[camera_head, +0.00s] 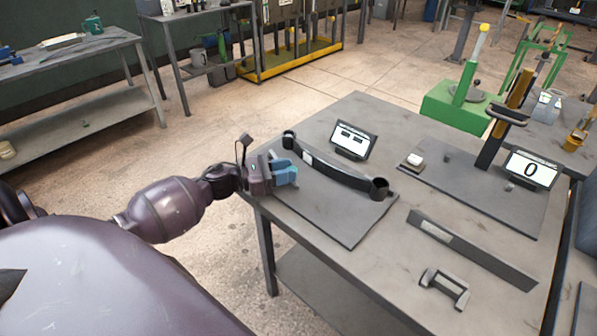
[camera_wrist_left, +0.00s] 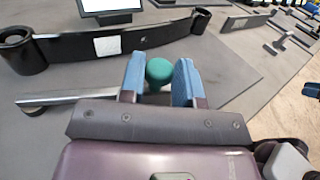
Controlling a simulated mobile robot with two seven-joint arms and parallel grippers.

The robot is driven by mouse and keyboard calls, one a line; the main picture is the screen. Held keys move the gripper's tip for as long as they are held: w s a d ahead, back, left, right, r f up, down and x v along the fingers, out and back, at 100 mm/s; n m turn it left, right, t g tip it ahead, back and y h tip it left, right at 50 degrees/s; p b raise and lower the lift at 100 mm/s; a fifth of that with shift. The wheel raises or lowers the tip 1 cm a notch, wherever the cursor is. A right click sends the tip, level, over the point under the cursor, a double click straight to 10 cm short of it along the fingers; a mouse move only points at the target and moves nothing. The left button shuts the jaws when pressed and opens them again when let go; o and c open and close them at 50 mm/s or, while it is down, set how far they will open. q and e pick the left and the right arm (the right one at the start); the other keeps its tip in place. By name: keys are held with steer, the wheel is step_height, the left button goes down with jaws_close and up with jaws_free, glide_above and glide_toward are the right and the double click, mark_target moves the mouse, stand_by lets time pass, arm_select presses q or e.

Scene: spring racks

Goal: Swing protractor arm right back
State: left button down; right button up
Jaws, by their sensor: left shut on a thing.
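The protractor is a dark curved band (camera_head: 340,169) with a round cup at each end, on a dark base plate (camera_head: 345,222) on the table. The band also shows in the left wrist view (camera_wrist_left: 75,46). My left gripper (camera_head: 288,171) is at the left edge of the plate, on the near side of the band. In the left wrist view, its blue fingers (camera_wrist_left: 159,66) are shut on a green knob (camera_wrist_left: 159,74). A pale metal bar (camera_wrist_left: 70,98), apparently the protractor arm, runs left from the gripper; its join to the knob is hidden.
A small display (camera_head: 353,140) stands behind the band. A gauge stand with a display reading 0 (camera_head: 531,169) is on the right. A flat dark bar (camera_head: 470,248) and a dark bracket (camera_head: 445,288) lie on the table's near right. Bare tabletop lies between.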

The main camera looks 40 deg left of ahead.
arm_select(q)
steer(key=shift+s+a+f+m+g+h+b, duration=0.3)
steer(key=shift+s+f+g+h, duration=0.1)
steer(key=shift+g, duration=0.1)
steer(key=shift+s+a+r+m+h+b, duration=0.1)
steer(key=shift+s+a+m+h+b, duration=0.05)
steer(key=shift+s+m+h+b, duration=0.15)
steer(key=shift+s+a+r+m+g+h+b, duration=0.15)
steer(key=shift+s+a+m+g+h+b, duration=0.2)
steer(key=shift+m+g+h+b, duration=0.3)
steer(key=shift+s+a+r+g, duration=0.1)
steer(key=shift+r+g, duration=0.05)
steer(key=shift+g, duration=0.1)
arm_select(e)
steer(key=shift+a+x, duration=0.2)
steer(key=shift+x, duration=0.85)
steer(key=shift+s, duration=0.1)
arm_select(q)
steer(key=c, duration=1.2)
jaws_free()
steer(key=shift+c, duration=0.2)
steer(key=o, duration=0.4)
steer(key=shift+s+a, duration=0.1)
arm_select(e)
steer(key=shift+a, duration=0.15)
